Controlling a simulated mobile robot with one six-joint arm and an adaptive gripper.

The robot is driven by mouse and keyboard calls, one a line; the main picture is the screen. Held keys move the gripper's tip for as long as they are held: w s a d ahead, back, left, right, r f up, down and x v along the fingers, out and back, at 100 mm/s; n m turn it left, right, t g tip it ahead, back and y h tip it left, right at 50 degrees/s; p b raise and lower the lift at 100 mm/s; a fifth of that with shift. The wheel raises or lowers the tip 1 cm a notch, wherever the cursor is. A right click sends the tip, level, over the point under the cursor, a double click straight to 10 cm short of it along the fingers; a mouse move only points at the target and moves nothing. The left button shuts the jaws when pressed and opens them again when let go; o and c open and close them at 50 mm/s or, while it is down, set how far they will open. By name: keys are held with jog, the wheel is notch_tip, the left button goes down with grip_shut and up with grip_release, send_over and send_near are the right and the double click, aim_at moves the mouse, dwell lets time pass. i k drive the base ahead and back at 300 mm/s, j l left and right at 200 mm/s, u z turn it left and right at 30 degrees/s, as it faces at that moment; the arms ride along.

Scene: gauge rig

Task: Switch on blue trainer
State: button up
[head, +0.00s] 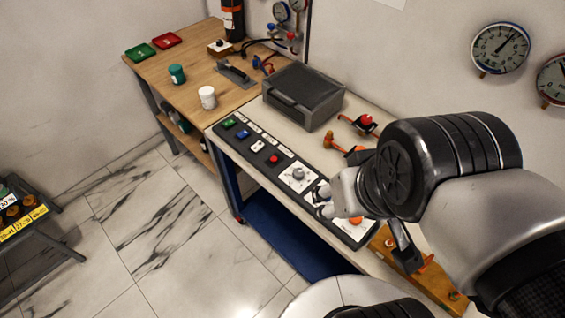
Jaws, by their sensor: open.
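A long dark control panel (250,146) lies along the front edge of the pale bench in the head view. It carries a green switch (229,123), a blue switch (243,134), a white socket-like plate (257,146), a red button (274,159), a white plate with a round knob (298,174) and an orange knob (354,228). My gripper (325,201) is open and empty over the right part of the panel, between the round knob and the orange knob. It hides part of the panel there. Contact with the panel cannot be told.
A grey case (303,96) stands behind the panel. A red-handled valve (364,122) and an orange fitting (329,140) lie to its right. A wooden table (205,66) with a green cup (177,74) and white cup (207,97) adjoins at left. The floor in front is clear.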

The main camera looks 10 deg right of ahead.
aim_at(241, 135)
jog(key=i+j, duration=0.85)
